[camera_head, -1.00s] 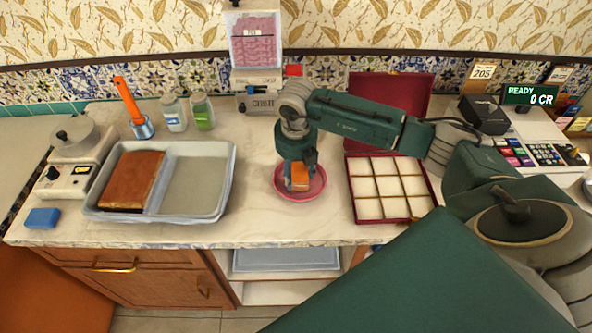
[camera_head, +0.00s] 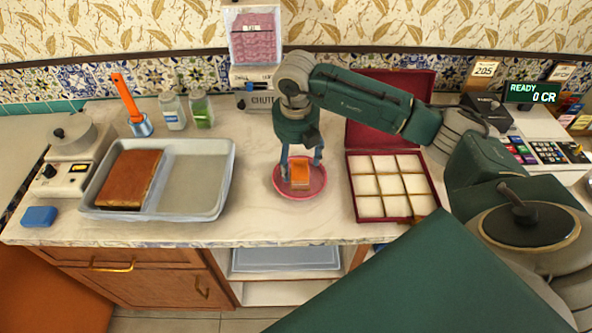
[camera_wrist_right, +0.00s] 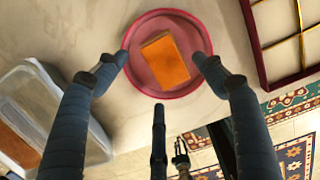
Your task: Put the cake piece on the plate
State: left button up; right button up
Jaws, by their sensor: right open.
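A small orange-brown cake piece (camera_head: 300,174) lies on the pink round plate (camera_head: 286,193) at the middle of the counter. In the right wrist view the cake piece (camera_wrist_right: 165,60) lies inside the rim of the plate (camera_wrist_right: 136,82). My right gripper (camera_head: 301,165) is just above the plate. In the right wrist view its fingers (camera_wrist_right: 160,62) are spread wide on both sides of the cake piece, with a gap to it on each side. My left gripper is in neither view.
A grey tray (camera_head: 232,165) with a large brown cake slab (camera_head: 130,178) in its left half stands left of the plate. An open red box (camera_head: 432,197) with white compartments is on the right. A blue block (camera_head: 39,216) lies at the far left. Jars (camera_head: 201,110) stand at the back.

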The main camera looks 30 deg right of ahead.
aim_at(296, 173)
notch_tip(296, 173, up, 7)
jog(key=b, duration=0.1)
jog(key=shift+s+a, duration=0.25)
jog(key=shift+s, duration=0.1)
jog(key=shift+f, duration=0.1)
